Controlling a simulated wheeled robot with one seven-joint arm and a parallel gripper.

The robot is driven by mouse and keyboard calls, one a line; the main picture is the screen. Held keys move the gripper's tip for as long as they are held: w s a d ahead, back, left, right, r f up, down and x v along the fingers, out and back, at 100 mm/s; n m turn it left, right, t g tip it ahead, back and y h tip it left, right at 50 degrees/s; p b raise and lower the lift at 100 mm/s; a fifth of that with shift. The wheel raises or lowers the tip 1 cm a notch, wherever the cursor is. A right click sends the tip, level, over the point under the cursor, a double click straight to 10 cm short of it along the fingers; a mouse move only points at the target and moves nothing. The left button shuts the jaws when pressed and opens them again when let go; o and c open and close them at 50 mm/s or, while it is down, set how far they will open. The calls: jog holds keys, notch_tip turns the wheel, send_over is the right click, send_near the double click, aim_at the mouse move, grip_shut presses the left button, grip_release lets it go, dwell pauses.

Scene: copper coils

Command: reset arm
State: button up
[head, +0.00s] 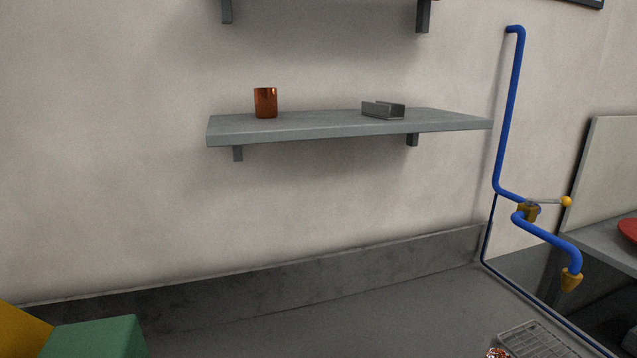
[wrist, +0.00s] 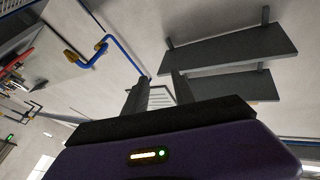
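My gripper (wrist: 160,82) shows in the wrist view, with its two dark fingers apart and a clear gap between them. It is open, and nothing shows held between the fingers. The gripper's purple body with a small lit indicator fills the bottom of that view. The wrist view is tilted, with the shelves (wrist: 225,47) up and to the right beyond the fingers. The gripper is not seen in the head view.
A grey wall shelf (head: 330,126) holds a copper cup (head: 265,104) and a small metal holder (head: 383,110). A blue pipe (head: 510,100) with a tap runs down the wall at right. A wire rack (head: 535,342) and copper coil (head: 497,353) lie low on the counter. The counter's middle is bare.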

jog(key=s+f+n+g+y, duration=0.1)
jog(key=s+f+g, duration=0.1)
jog(key=s+f, duration=0.3)
jog(key=s+f+n+g+y, duration=0.1)
jog(key=s+f, duration=0.4)
jog(key=s, duration=0.7)
jog(key=s+f+n+g+y, duration=0.1)
jog(key=s+f+n+g, duration=0.1)
jog(key=s+f, duration=0.3)
jog(key=s+a+g, duration=0.1)
jog(key=s, duration=0.2)
jog(key=shift+s+n, duration=0.25)
jog(key=shift+n, duration=0.15)
